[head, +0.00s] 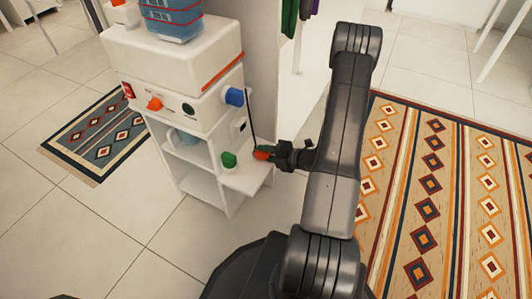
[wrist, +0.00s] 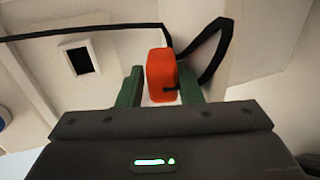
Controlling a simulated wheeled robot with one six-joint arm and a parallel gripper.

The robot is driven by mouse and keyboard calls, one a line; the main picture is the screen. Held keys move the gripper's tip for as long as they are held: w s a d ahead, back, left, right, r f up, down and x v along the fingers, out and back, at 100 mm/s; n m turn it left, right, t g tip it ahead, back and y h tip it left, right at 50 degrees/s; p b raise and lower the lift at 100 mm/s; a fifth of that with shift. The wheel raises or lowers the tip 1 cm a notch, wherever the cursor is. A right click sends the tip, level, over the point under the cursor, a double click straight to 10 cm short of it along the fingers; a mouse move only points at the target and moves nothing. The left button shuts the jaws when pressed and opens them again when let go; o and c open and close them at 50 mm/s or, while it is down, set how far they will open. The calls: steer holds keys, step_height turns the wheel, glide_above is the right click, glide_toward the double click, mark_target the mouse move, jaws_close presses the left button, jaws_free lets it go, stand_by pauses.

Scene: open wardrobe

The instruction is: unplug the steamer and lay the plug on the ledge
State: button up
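The plug is an orange-red block (wrist: 161,74) with a black cord at its far end. In the wrist view it lies between the green fingers of my gripper (wrist: 160,88). A thin light gap shows beside it, so the fingers look slightly open around it. In the head view the plug (head: 261,155) is at the tip of my gripper (head: 266,155), at or just above the white ledge (head: 246,180); exact contact is hard to tell. The socket (wrist: 80,58), a white plate with a dark square, has nothing in it and also shows in the head view (head: 240,126).
A green object (head: 229,159) stands on the ledge left of the plug. Above are a blue knob (head: 235,96) and a white cabinet (head: 172,60) with an orange knob. The black cord (wrist: 208,52) loops beside the right finger. A patterned rug (head: 430,200) lies at right.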

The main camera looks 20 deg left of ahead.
steer(key=shift+s+f, duration=0.1)
steer(key=shift+f, duration=0.05)
steer(key=shift+o, duration=0.9)
steer(key=shift+d+r+p, duration=0.25)
steer(key=shift+r+p, duration=0.2)
steer(key=d+r+p, duration=0.3)
steer(key=r+p, duration=0.1)
steer(key=r, duration=0.1)
steer(key=shift+d+r+p, duration=0.15)
steer(key=shift+r+p, duration=0.1)
steer(key=shift+p, duration=0.05)
steer(key=shift+s, duration=0.1)
steer(key=f+b, duration=0.1)
steer(key=a+f, duration=0.1)
steer(key=f+b, duration=0.1)
steer(key=shift+a+b, duration=0.3)
steer(key=shift+b, duration=0.05)
steer(key=shift+a+f+b, duration=0.3)
steer(key=shift+a+f, duration=0.05)
steer(key=shift+f, duration=0.05)
steer(key=shift+r, duration=0.1)
